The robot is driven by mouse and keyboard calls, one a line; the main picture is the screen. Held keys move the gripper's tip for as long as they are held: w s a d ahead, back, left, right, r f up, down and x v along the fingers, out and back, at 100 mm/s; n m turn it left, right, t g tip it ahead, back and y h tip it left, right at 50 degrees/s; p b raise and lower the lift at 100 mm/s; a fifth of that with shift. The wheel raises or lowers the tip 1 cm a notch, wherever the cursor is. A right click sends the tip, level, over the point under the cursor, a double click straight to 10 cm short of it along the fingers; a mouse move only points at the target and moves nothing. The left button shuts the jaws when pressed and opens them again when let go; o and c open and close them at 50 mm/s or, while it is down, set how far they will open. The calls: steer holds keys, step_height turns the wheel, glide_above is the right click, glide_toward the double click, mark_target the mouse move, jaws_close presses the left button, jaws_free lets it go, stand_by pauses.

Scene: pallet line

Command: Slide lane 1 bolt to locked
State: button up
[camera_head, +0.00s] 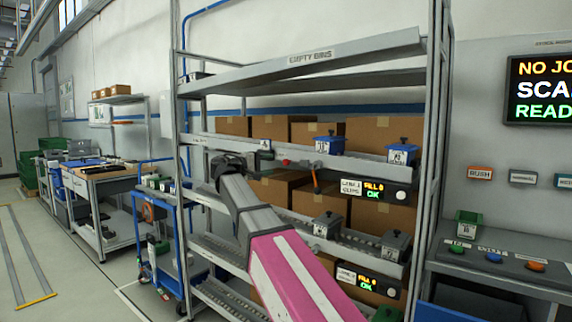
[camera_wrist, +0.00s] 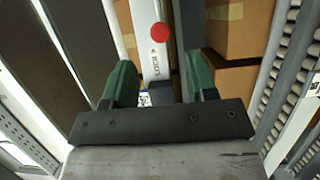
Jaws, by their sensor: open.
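In the wrist view a pale metal strip (camera_wrist: 151,58) runs between my fingers, with a red round knob (camera_wrist: 160,32) beyond the fingertips. Small lettering below the knob appears to read LOCK. The knob looks like the bolt's handle, but its lane number is not readable. My gripper (camera_wrist: 160,78) is open, its two green fingers on either side of the strip, with nothing between them touching both. In the head view my gripper (camera_head: 238,160) is at the shelf's front rail, left of a small red part (camera_head: 286,162). My arm hides some of the rail.
The rack (camera_head: 437,130) holds cardboard boxes (camera_head: 370,135) behind the rails. A blue bin (camera_head: 330,145) and lane displays (camera_head: 372,190) sit to the right. An orange-handled lever (camera_head: 316,180) hangs near the red part. A blue cart (camera_head: 168,225) stands at left.

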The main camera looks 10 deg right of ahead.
mark_target(284, 162)
steer(key=x, duration=0.8)
steer(key=shift+d, duration=0.1)
